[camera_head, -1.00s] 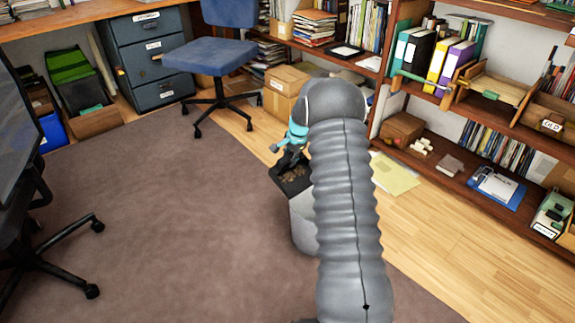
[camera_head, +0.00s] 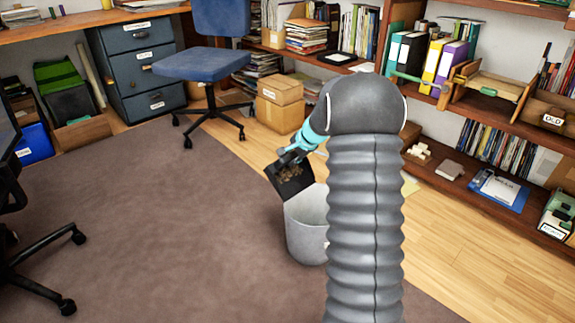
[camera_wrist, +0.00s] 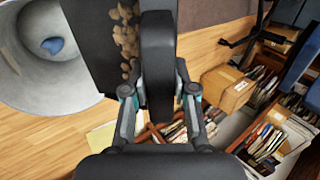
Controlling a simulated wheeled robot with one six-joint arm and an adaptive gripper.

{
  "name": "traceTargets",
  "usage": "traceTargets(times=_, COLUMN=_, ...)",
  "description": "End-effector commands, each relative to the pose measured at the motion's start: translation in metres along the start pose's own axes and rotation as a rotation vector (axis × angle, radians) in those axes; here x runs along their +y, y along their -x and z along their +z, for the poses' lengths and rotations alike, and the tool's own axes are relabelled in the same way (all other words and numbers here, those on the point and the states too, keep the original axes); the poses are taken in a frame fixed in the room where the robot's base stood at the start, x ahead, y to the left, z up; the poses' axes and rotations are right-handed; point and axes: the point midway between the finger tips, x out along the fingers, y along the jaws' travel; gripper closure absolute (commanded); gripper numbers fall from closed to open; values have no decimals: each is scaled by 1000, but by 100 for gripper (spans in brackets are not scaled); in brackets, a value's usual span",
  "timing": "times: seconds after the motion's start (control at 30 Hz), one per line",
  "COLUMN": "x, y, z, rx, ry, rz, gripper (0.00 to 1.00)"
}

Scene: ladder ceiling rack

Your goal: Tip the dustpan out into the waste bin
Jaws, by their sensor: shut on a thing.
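The black dustpan (camera_head: 283,188) holds brown crumbs (camera_head: 291,172) and is tilted, its pan at the upper left of the bin's rim. My gripper (camera_head: 294,153) is shut on its handle. In the wrist view, my gripper (camera_wrist: 159,92) clasps the thick black handle (camera_wrist: 158,55), and the crumbs (camera_wrist: 126,38) lie along the pan beside it. The light grey waste bin (camera_head: 304,236) stands upright on the floor, partly hidden by my arm. The bin (camera_wrist: 22,85) also shows at the left of the wrist view, with a small blue thing (camera_wrist: 53,46) inside.
Shelves with binders and books (camera_head: 487,150) line the right side. A black chair base (camera_head: 40,265) is at the left. The brown carpet (camera_head: 150,220) is clear in the middle.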

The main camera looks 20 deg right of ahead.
Motion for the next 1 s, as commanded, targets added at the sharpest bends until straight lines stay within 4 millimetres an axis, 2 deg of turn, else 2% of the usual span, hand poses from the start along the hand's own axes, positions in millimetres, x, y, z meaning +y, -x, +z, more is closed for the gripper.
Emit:
traceTargets(times=0.53, x=17, y=21, z=1, rx=-4, ry=-3, rz=-199, gripper=100)
traceTargets(times=1.0, x=20, y=24, z=0, rx=-1, ry=0, rz=-236, gripper=100)
